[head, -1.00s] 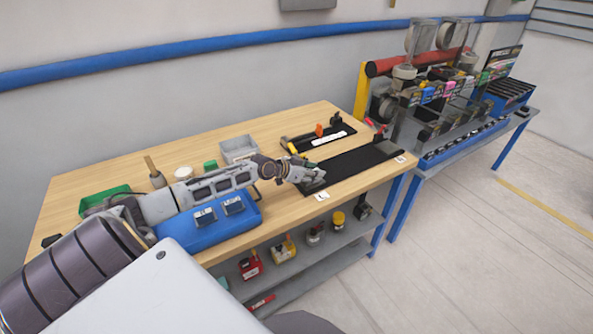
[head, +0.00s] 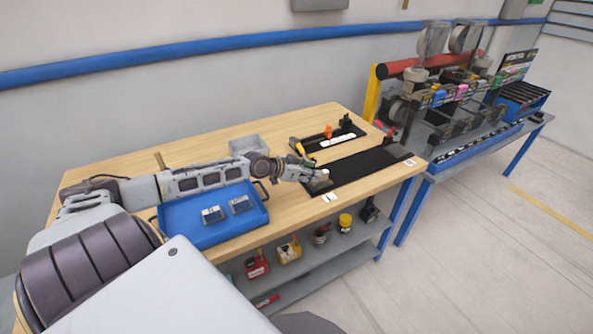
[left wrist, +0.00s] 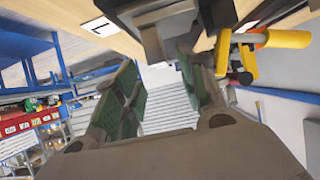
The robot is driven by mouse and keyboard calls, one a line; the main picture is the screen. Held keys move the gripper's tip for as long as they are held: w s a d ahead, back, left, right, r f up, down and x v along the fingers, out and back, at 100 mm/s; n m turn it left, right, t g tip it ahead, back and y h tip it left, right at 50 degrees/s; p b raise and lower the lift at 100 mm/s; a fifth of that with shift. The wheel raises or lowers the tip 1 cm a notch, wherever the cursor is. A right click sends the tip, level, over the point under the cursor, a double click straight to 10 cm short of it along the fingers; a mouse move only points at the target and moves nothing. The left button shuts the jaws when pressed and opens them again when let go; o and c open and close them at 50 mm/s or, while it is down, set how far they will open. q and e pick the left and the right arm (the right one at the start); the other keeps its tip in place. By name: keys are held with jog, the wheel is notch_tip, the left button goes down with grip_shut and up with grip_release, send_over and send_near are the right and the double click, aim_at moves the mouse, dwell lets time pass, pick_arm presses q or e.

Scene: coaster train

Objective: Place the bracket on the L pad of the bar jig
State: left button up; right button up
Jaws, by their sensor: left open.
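The bar jig (head: 372,165) is a long black bar lying along the front right of the wooden table. A white card marked L (head: 330,197) lies at its left end; it also shows in the left wrist view (left wrist: 100,26). My left gripper (head: 319,178) is over that left end, and its green-padded fingers (left wrist: 160,85) are apart. A grey metal piece, probably the bracket (left wrist: 157,14), sits just beyond the fingertips in the left wrist view. Its seating on the pad is hidden by the gripper. My right gripper is not in view.
A blue tray (head: 178,222) with two grey metal pieces (head: 226,209) stands left of the jig. Behind are a grey bin (head: 248,143) and a smaller black fixture with yellow and orange parts (head: 328,140). A dispenser bench (head: 470,145) stands to the right.

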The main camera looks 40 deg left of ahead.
pick_arm(q)
jog(key=p+v, duration=0.2)
jog(key=v, duration=0.4)
jog(key=shift+s, duration=0.2)
dwell(1.1)
jog(key=shift+s+r, duration=0.1)
jog(key=shift+r, duration=0.05)
dwell(1.4)
